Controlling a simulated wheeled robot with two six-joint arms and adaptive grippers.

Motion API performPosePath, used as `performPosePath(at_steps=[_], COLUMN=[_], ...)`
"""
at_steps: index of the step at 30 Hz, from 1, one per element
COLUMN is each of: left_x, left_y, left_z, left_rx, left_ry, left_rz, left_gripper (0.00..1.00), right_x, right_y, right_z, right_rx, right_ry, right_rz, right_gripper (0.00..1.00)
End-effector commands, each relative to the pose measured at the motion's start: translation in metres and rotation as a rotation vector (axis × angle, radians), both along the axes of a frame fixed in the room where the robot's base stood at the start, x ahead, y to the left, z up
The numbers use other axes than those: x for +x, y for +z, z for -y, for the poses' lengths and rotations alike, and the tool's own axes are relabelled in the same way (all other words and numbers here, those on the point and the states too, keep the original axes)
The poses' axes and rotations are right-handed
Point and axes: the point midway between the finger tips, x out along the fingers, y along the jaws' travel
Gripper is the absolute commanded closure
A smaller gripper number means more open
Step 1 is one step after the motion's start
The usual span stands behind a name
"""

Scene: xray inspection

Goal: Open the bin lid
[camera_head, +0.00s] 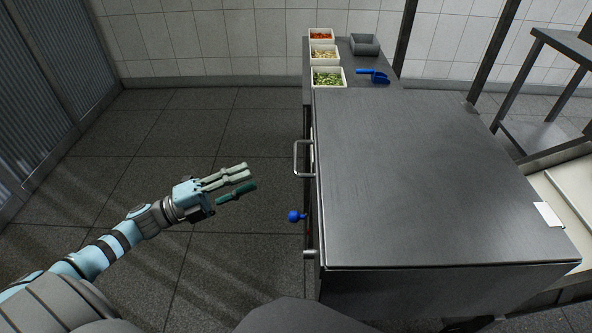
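The bin is a large steel unit whose wide, flat grey lid (420,170) lies shut across its top at the centre right. A metal loop handle (298,158) stands out on the left side of the unit, near the lid's left edge. A blue knob (295,216) sticks out lower on that same side. My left gripper (248,180) is open and empty, with its fingers pointing right. In the picture it is left of the handle and the knob, apart from both. My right gripper is not in view.
Behind the lid, a counter holds white tubs of red (320,36), pale (323,54) and green (327,79) pieces, a blue scoop (374,76) and a grey container (364,45). A metal rack (560,45) stands at the right. The floor at left is clear.

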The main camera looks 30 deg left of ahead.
Motion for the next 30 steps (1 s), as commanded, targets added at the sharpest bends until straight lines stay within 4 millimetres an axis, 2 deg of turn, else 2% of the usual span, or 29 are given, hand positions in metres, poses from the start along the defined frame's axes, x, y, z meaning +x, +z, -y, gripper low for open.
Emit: performPosePath(at_steps=[9,15,26,30], left_x=[0.065,0.092,0.099,0.098], left_y=[0.020,0.026,0.026,0.026], left_z=[0.055,0.078,0.084,0.084], left_rx=[-0.011,-0.010,-0.007,-0.007], left_ry=[0.009,0.010,0.010,0.010], left_rz=[0.005,-0.002,-0.005,-0.005], left_gripper=[0.70,0.70,0.70,0.89], right_x=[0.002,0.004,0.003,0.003], right_y=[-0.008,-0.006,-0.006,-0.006], right_z=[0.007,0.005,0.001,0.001], right_rx=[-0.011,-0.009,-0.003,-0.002], right_ry=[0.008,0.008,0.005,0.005], right_rz=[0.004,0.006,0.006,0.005], right_gripper=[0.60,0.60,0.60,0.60])
